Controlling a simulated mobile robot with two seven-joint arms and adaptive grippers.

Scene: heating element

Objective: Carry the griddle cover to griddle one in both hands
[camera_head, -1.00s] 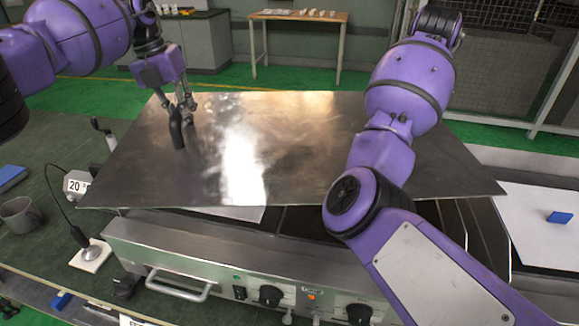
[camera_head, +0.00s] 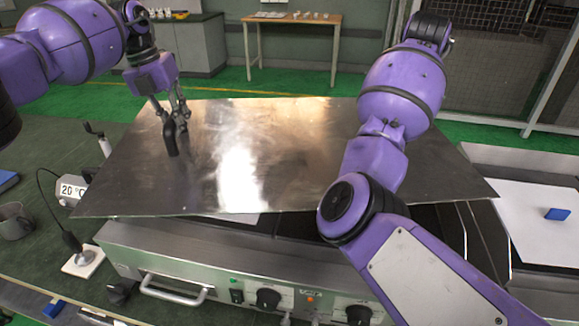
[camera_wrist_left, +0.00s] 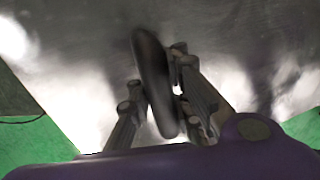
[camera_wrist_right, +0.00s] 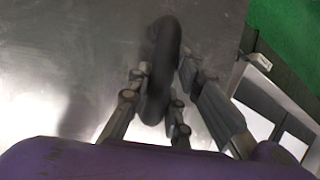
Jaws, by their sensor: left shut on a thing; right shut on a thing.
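The griddle cover (camera_head: 300,150) is a large shiny metal sheet held above the griddle unit in the head view. My left gripper (camera_head: 174,122) is shut on its left black handle (camera_head: 170,138); this grip also shows in the left wrist view, with the handle (camera_wrist_left: 152,75) between the fingers. My right gripper (camera_wrist_right: 160,105) is shut on the right black handle (camera_wrist_right: 162,60) in the right wrist view. In the head view the right gripper is hidden behind my arm. The griddle unit (camera_head: 200,255) has a front handle, knobs and lamps; the cover hides much of its top.
A white sheet with a blue block (camera_head: 557,214) lies at right. A wooden table (camera_head: 290,20) stands far behind.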

